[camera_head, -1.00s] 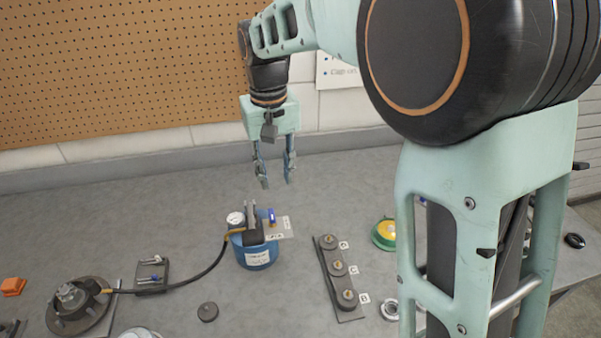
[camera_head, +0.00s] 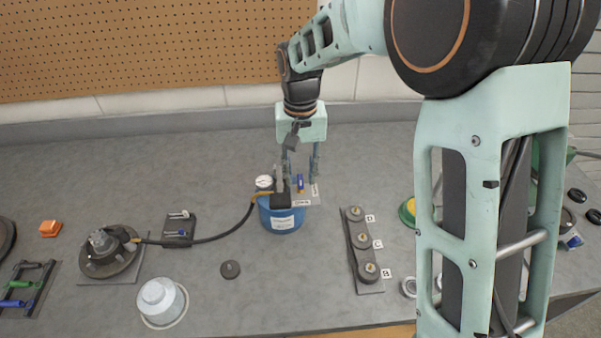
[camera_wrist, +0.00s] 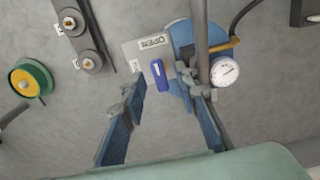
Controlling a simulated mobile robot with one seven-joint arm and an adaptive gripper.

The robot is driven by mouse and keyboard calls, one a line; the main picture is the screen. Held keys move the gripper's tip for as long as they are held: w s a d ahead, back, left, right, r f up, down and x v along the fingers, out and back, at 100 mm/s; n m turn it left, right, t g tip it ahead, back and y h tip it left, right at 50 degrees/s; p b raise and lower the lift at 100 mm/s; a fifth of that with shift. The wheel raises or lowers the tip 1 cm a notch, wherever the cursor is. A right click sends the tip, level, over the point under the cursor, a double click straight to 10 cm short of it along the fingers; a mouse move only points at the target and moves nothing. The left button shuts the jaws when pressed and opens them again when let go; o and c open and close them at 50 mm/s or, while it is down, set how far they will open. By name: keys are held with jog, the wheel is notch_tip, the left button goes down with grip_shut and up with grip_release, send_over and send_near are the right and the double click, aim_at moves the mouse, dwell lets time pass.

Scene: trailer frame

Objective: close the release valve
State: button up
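The release valve shows as a small blue handle (camera_head: 300,183) on a grey plate beside the top of a blue canister (camera_head: 281,218). In the wrist view the blue handle (camera_wrist: 159,73) lies next to the word OPEN on the plate (camera_wrist: 136,53). My gripper (camera_head: 301,172) points down over the canister, just above the plate. It is open and empty. In the wrist view my gripper (camera_wrist: 161,85) has one fingertip on each side of the blue handle, with gaps showing. I cannot tell the exact height of the fingertips above it.
A pressure gauge (camera_wrist: 225,71) and a dark upright pump part (camera_head: 280,194) stand close to one finger. A black hose (camera_head: 215,238) runs left to a round flange (camera_head: 108,252). A strip with several knobs (camera_head: 363,248) lies to the right. Bare table lies behind the canister.

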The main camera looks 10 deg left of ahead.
jog(key=shift+f, duration=0.1)
jog(key=shift+c, duration=0.6)
grip_shut()
jog(key=shift+n, duration=0.3)
jog(key=n, duration=0.6)
jog(key=shift+p, duration=0.35)
jog(key=n+p, duration=0.1)
jog(key=n, duration=0.4)
jog(key=shift+n, duration=0.4)
jog(key=n+p, duration=0.2)
jog(key=n, duration=0.3)
jog(key=shift+n, duration=0.4)
